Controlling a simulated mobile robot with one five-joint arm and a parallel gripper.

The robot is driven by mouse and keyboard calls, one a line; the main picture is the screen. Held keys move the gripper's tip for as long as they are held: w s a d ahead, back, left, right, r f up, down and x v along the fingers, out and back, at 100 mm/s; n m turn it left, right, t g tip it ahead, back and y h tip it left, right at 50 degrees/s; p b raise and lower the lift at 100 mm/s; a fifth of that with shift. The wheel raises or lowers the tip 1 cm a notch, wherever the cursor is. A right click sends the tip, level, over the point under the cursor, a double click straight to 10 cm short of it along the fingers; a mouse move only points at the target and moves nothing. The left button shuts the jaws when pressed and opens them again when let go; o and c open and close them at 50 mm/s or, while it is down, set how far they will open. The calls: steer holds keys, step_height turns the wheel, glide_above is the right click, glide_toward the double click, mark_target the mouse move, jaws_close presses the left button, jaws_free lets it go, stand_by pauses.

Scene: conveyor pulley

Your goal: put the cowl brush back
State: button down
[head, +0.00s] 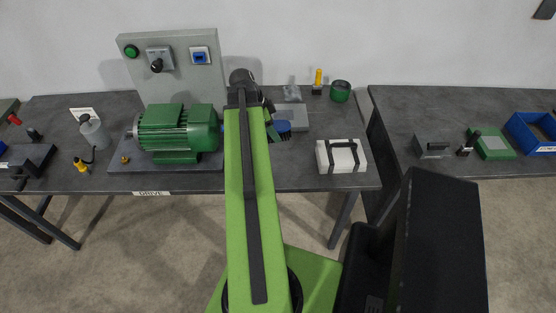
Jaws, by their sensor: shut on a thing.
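My gripper (272,129) is dark and sits just right of my green arm, over the middle of the drive table. It is shut on a blue thing with a dark, bristle-like lower edge, which looks like the cowl brush (284,127). The gripper and arm hide part of the brush. The brush shows in front of a flat grey block or tray (295,115); I cannot tell whether they touch. The green motor (178,130) with its ribbed cowl stands on a grey base to the left of my arm.
A grey control panel (185,70) stands behind the motor. A white box with dark straps (342,156), a green cup (340,91) and a yellow-handled tool (318,80) stand on the right part of the table. A second table (400,110) lies beyond a gap.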

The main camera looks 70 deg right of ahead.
steer(key=s+d+f+m+b, duration=0.2)
steer(key=s+f+b, duration=0.15)
steer(key=s, duration=0.95)
steer(key=b, duration=0.6)
glide_above(284, 156)
steer(key=shift+y, duration=0.3)
steer(key=f, duration=0.7)
steer(key=shift+w+a+f, duration=0.15)
steer(key=shift+w+a, duration=0.15)
steer(key=shift+w, duration=0.3)
step_height(284, 156, down, 4)
steer(key=b, duration=0.4)
steer(key=shift+f+b, duration=0.2)
steer(key=shift+b, duration=0.2)
steer(key=shift+r, duration=0.2)
steer(key=shift+f, duration=0.1)
steer(key=c, duration=0.5)
jaws_free()
